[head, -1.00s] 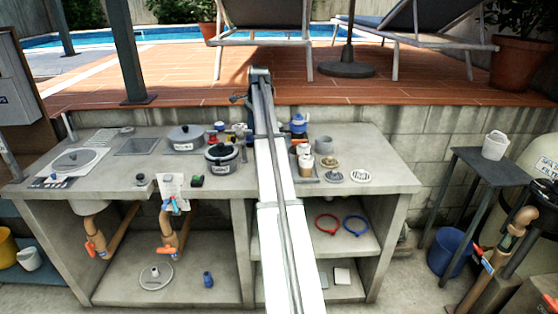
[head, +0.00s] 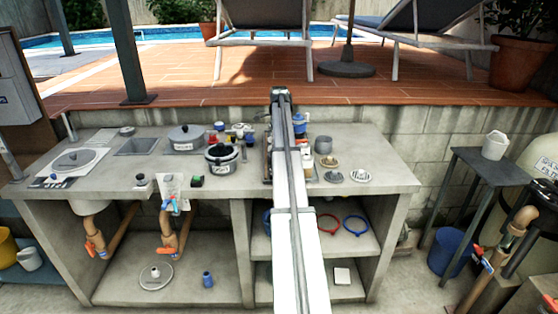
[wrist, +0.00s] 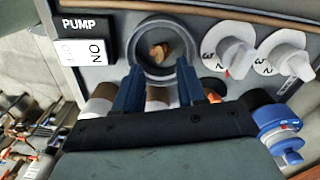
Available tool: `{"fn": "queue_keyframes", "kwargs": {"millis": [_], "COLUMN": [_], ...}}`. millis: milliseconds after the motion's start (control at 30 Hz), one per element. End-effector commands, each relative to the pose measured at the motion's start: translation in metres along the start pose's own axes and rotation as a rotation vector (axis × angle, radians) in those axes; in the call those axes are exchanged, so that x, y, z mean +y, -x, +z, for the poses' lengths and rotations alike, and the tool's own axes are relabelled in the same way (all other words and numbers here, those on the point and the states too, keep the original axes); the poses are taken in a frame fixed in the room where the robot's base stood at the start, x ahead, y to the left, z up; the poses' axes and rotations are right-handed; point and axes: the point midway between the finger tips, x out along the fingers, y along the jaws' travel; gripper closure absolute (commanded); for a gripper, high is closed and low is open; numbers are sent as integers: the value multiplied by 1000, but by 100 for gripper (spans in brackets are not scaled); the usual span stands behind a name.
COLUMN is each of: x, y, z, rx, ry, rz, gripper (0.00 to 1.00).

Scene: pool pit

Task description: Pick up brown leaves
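Brown leaves (wrist: 160,51) lie inside a dark round cup-like opening (wrist: 137,48) at the top middle of the wrist view. My gripper (wrist: 158,66) has two blue fingers spread apart, with their tips at the near edge of the opening, one to each side of the leaves in the picture. Nothing is held between the fingers. I cannot tell how far above the opening the tips are. In the head view, my arm reaches over the concrete counter (head: 355,150), and the fingers and leaves cannot be made out.
A PUMP switch (wrist: 80,42) is left of the opening, and white dials (wrist: 236,52) are to its right. Jars (wrist: 157,97) show between and beside the fingers, and a blue-and-white object (wrist: 278,128) stands at the right.

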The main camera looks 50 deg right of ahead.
Motion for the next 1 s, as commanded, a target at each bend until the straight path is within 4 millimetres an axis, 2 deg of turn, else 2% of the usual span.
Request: {"fn": "queue_keyframes", "kwargs": {"millis": [233, 533, 800, 1000], "x": [0, -1, -2, -2], "y": [-13, -50, -55, -55], "z": [0, 1, 0, 0], "rx": [0, 0, 0, 0], "ry": [1, 0, 1, 1], "rz": [-1, 0, -1, -1], "gripper": [60, 60, 60, 77]}}
